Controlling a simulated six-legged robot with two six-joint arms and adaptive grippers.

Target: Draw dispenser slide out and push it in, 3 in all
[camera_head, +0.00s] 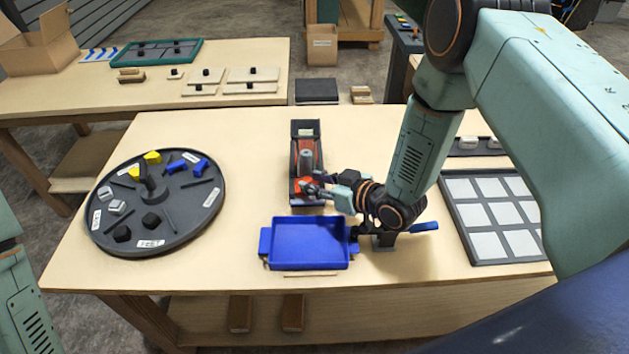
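The dispenser (305,130) is a narrow dark unit standing lengthwise at the middle of the table, with a grey cylinder (307,160) upright inside it. Its orange-red slide (301,186) shows at the near end. My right gripper (312,185) comes in from the right, with its fingertips at the slide's near end. The fingers partly cover the slide, and I cannot tell whether they grip it or only touch it. A blue tray (306,262) lies just in front of the dispenser and looks empty. My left gripper is out of view.
A round dark turntable (185,222) with yellow, blue, white and black pieces is at the left. A panel of pale squares (474,187) is at the right. A blue-handled lever (424,226) stands beside the tray. Table between turntable and dispenser is clear.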

